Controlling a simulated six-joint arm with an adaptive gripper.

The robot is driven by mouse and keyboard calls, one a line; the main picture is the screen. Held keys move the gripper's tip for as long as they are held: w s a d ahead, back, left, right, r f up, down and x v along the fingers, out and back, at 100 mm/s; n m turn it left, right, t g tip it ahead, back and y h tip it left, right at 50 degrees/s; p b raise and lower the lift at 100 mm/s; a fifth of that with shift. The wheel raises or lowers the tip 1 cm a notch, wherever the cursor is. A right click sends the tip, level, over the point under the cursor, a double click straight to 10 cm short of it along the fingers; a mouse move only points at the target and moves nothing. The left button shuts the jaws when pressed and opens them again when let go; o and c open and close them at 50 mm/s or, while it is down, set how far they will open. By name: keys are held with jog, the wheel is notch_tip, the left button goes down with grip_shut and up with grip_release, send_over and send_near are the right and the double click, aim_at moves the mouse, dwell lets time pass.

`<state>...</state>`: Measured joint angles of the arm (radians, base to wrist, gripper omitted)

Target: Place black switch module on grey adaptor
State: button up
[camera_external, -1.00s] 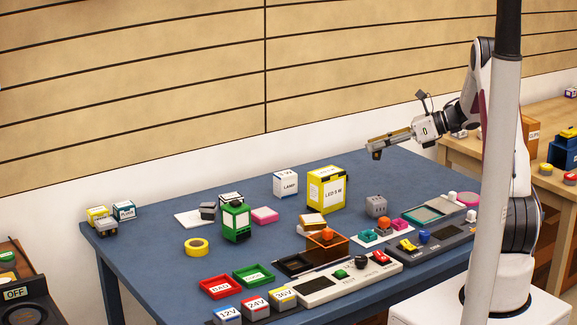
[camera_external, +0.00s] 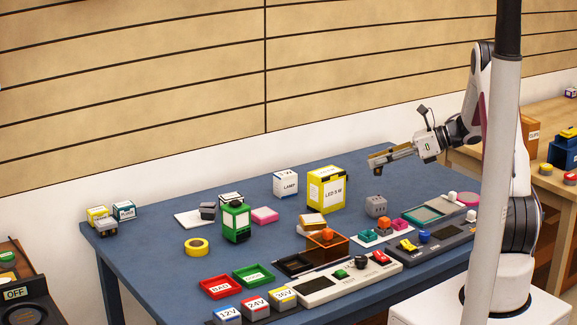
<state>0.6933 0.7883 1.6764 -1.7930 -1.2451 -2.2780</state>
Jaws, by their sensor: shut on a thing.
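My gripper (camera_external: 377,161) is above the far right part of the blue table, shut on a small dark thing at its fingertips. That thing is mostly hidden by the fingers; it may be the black switch module, but it is too small to tell. A grey block (camera_external: 376,206) with small dark marks on top, possibly the grey adaptor, stands on the table below my gripper, with a clear gap between them. Another grey block (camera_external: 106,228) stands at the table's left end. A dark grey block (camera_external: 208,211) is on a white pad at the left.
A yellow LED box (camera_external: 326,189) and a white lamp box (camera_external: 285,184) stand left of the grey block. A green-framed panel (camera_external: 424,215) and a white plate (camera_external: 370,240) with coloured blocks are near it. The table's far right surface is mostly clear.

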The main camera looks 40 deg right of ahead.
aim_at(378, 170)
jog(key=shift+f, duration=1.65)
jog(key=shift+f, duration=1.85)
jog(key=shift+f, duration=0.15)
jog(key=o, duration=1)
jog(key=shift+s+d+r, duration=0.1)
jog(key=shift+r, duration=0.1)
jog(key=v, duration=1.1)
jog(key=shift+s+d+r, duration=0.15)
jog(key=shift+d+r, duration=0.05)
jog(key=shift+r, duration=0.05)
